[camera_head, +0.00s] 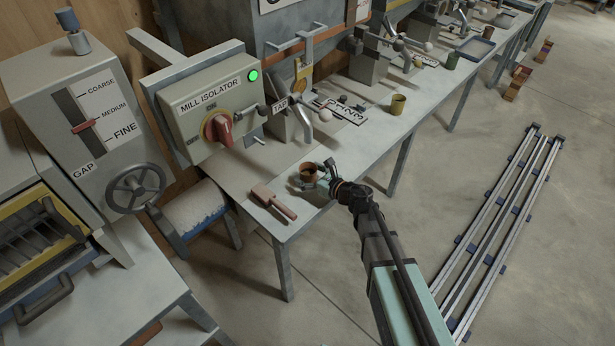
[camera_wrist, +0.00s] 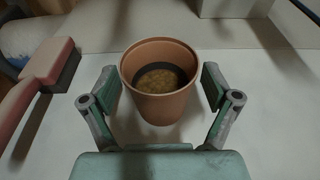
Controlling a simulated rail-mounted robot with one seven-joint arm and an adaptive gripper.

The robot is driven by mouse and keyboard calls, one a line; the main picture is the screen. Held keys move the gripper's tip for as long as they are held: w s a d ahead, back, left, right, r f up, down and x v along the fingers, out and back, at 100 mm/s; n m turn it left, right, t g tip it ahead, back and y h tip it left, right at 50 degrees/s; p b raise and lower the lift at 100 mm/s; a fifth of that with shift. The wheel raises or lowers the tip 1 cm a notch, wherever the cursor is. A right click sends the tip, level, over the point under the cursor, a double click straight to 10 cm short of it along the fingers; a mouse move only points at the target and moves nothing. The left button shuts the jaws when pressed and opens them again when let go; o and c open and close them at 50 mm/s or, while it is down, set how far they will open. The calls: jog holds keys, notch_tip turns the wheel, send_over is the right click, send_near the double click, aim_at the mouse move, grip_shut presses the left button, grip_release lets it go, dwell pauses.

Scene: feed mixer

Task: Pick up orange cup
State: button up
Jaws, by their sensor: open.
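The orange cup (camera_wrist: 160,98) stands upright on the bench, with a brownish grainy content inside it. In the head view the cup (camera_head: 308,174) is near the front edge at the bench's left end. My gripper (camera_wrist: 162,92) is open, with one finger on each side of the cup. A gap shows at the left finger; the right finger is very close to the cup's wall, and I cannot tell whether it touches. In the head view my gripper (camera_head: 325,178) reaches the cup from the right and partly hides it.
A pink-handled brush (camera_head: 272,201) lies just left of the cup; it also shows in the wrist view (camera_wrist: 38,85). The tap (camera_head: 292,115) and the mill isolator box (camera_head: 212,108) stand behind. An olive cup (camera_head: 398,104) is farther along the bench. Rails (camera_head: 500,235) lie on the floor.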

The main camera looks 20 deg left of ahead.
aim_at(308, 168)
jog(key=c, duration=1)
jog(key=shift+c, duration=0.2)
jog(key=shift+r, duration=0.2)
jog(key=shift+r+p, duration=0.65)
jog(key=shift+r, duration=0.95)
jog(key=s+d+b, duration=0.1)
jog(key=s+d, duration=0.2)
jog(key=d, duration=0.6)
jog(key=s+d+b, duration=0.2)
jog(key=s+d, duration=0.2)
jog(key=d, duration=0.5)
jog(key=shift+s+d, duration=0.2)
jog(key=shift+d, duration=0.1)
